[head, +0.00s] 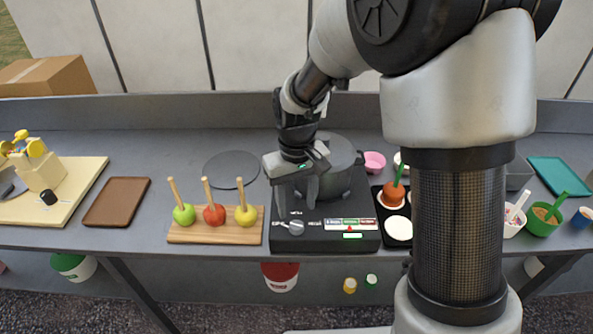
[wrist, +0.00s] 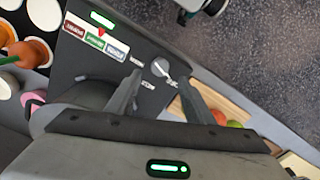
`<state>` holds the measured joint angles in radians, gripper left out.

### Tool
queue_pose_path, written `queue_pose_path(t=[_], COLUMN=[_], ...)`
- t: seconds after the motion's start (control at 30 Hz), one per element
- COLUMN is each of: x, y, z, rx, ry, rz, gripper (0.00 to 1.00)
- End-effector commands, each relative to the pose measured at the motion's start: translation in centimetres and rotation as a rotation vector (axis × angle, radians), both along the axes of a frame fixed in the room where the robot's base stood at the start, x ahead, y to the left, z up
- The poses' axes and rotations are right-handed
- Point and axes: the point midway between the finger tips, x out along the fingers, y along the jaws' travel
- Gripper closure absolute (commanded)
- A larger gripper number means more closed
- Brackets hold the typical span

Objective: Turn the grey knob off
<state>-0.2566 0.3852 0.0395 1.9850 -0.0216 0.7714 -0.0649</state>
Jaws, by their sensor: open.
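The grey knob (head: 296,227) sits on the front panel of a black cooker (head: 345,243), left of a strip of white, green and red labels (head: 350,223). It also shows in the wrist view (wrist: 160,67), with small white lettering around it that is too small to read surely. A red pointer (head: 350,229) stands by the green label, above a lit green display (head: 352,236). My gripper (head: 297,205) is open over the panel, pointing down. In the wrist view its fingertips (wrist: 160,80) lie either side of the knob's near side, apparently not touching it.
A grey pot (head: 342,172) stands on the cooker close behind my gripper. A wooden board (head: 215,234) with three apples on sticks is just left. A black tray (head: 381,214) with cups and a toffee apple is right. The counter's front edge is close to the knob.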

Motion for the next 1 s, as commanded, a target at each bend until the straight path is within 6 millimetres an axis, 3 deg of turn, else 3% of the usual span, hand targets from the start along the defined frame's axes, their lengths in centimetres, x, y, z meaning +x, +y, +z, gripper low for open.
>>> queue_pose_path(t=[0.2, 0.4, 0.6, 1.0], x=[0.1, 0.1, 0.0, 0.0], y=[0.0, 0.1, 0.0, 0.0], z=[5.7, 9.2, 10.8, 10.9], rx=[0.002, 0.001, 0.0, 0.0], ry=[-0.005, -0.003, -0.001, 0.001], rz=[0.0, 0.001, 0.001, 0.001], gripper=[0.52, 0.52, 0.52, 0.52])
